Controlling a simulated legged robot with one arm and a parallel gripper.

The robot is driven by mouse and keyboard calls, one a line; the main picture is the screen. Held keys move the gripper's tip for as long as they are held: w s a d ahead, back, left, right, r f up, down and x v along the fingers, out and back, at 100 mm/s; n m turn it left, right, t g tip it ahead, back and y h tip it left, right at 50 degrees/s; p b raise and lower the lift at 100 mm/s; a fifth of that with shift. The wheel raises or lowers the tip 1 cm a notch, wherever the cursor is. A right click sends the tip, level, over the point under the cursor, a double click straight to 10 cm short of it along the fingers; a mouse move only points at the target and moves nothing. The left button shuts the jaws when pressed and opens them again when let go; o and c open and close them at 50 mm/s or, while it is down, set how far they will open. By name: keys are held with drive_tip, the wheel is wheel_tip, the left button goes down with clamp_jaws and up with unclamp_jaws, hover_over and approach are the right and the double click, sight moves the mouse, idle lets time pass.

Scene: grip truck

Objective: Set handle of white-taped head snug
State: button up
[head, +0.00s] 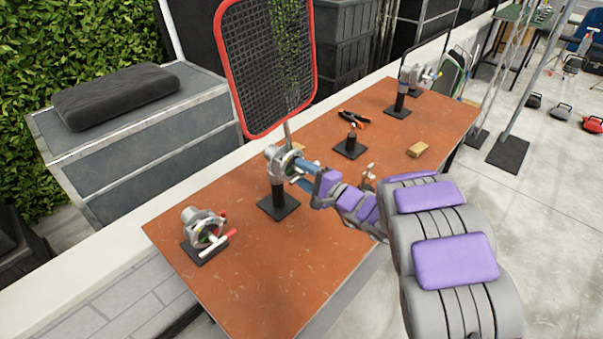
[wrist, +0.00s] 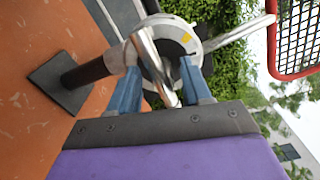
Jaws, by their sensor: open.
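A silver grip head (head: 282,160) stands on a dark post with a square black base, near the middle of the orange-brown table. It holds the rod of a red-framed black mesh screen. I cannot clearly make out white tape on it. My gripper (head: 302,175) reaches this head from the right. In the wrist view, the blue fingers of my gripper (wrist: 160,78) are open, one on each side of the head's metal handle (wrist: 155,65). The handle runs between them at a slant; contact cannot be told. The round plate (wrist: 172,35) behind carries a yellow mark.
Another head (head: 205,228) with red and white handle parts sits on the table at front left. A third head (head: 414,76) stands at the far end. The mesh screen (head: 268,65) rises above my gripper.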

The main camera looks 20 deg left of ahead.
drive_tip(key=shift+w+a, duration=0.1)
drive_tip(key=shift+a, duration=0.3)
drive_tip(key=shift+d, duration=0.1)
drive_tip(key=shift+d+r, duration=0.1)
drive_tip(key=shift+d, duration=0.05)
clamp_jaws()
